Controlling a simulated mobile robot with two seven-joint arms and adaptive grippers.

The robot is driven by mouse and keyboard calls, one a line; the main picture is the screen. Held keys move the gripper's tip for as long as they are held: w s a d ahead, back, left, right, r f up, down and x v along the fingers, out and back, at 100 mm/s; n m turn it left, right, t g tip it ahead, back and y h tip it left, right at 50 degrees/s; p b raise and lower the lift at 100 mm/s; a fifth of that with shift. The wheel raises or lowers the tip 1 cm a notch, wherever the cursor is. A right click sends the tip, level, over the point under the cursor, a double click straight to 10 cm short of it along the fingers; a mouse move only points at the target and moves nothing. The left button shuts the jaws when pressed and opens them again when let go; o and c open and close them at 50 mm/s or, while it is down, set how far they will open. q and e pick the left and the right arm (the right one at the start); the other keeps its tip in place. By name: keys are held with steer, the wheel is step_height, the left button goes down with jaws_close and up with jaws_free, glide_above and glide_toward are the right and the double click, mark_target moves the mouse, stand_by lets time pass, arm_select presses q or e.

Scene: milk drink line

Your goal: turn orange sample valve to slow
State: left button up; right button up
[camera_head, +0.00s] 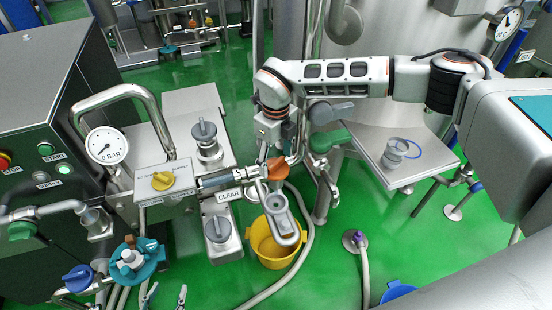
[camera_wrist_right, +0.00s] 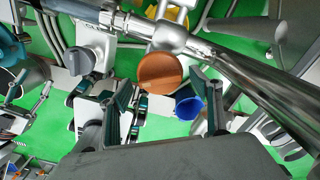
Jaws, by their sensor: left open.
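The orange sample valve (camera_head: 277,168) sits on a steel pipe fitting in the middle of the head view. In the right wrist view its handle (camera_wrist_right: 160,72) is a round orange disc just ahead of the fingers. My right gripper (camera_head: 272,148) is above the valve, its tips partly hidden in the head view. In the wrist view its two fingers (camera_wrist_right: 160,88) are apart, on either side of the disc; contact cannot be told. Any slow marking is not readable. My left gripper (camera_head: 166,296) is open and empty at the bottom edge, away from the valve.
A pressure gauge (camera_head: 107,146), a yellow knob (camera_head: 162,180) and a teal valve (camera_head: 130,262) are to the left. A steel side table (camera_head: 370,160) stands right.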

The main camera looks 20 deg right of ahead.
mark_target(276, 162)
step_height(276, 162, up, 12)
stand_by(0.6)
stand_by(0.4)
